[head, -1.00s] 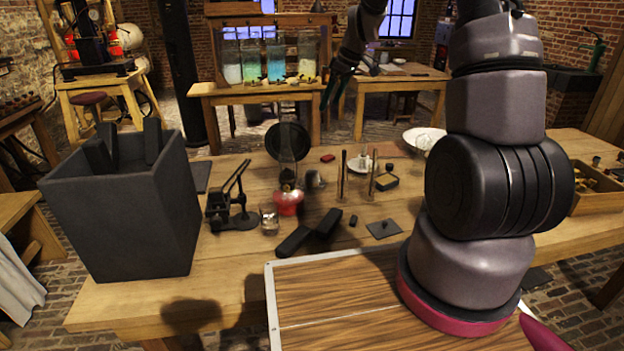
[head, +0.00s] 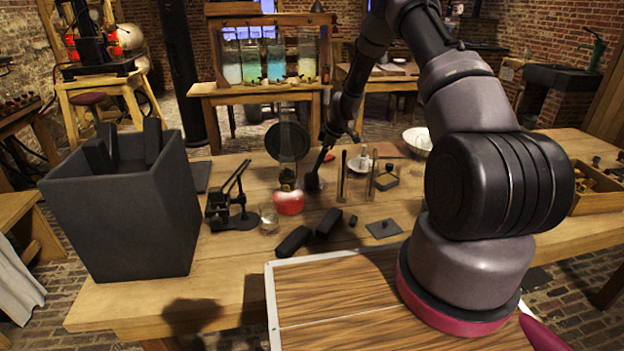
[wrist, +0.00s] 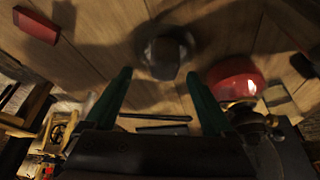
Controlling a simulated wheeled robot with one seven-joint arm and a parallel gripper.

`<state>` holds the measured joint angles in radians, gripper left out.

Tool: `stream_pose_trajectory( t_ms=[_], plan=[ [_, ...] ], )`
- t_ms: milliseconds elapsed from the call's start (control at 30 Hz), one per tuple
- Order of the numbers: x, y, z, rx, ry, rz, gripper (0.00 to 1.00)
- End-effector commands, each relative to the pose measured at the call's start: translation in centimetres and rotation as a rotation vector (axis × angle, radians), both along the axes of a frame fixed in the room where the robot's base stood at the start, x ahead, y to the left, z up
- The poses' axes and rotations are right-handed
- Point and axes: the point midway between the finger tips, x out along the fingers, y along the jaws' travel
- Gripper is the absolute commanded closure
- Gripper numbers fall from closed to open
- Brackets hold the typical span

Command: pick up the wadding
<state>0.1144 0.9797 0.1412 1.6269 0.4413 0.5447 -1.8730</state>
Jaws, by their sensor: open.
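A small grey rounded lump, which looks like the wadding (wrist: 164,55), lies on the wooden table in the wrist view. It sits just beyond and between my fingertips, and I see no contact. In the head view the wadding (head: 313,183) is a dark patch right of the red lamp, partly hidden by my gripper. My gripper (wrist: 158,75) is open and empty, its two green fingers spread either side of the line to the lump. In the head view my gripper (head: 328,150) reaches down over that spot; its fingertips are hard to make out.
The red glass lamp (head: 289,202) stands close to the lump; it is near my right-hand finger in the wrist view (wrist: 236,78). A wire-and-post stand (head: 357,178) is to the right. Dark blocks (head: 293,241) lie in front. A red block (wrist: 36,24) lies farther off.

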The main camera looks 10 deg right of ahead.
Motion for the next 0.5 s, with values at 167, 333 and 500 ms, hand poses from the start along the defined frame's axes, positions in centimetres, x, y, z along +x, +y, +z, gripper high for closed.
stream_pose_trajectory(
  t_ms=[167, 333, 500],
  plan=[
    [-0.1, 1.5, -1.9, 0.0, 0.002, 0.002, 0.12],
    [0.2, 2.4, -3.9, -0.001, 0.0, 0.0, 0.12],
    [0.3, 2.6, -4.5, 0.0, -0.001, -0.001, 0.12]
  ],
)
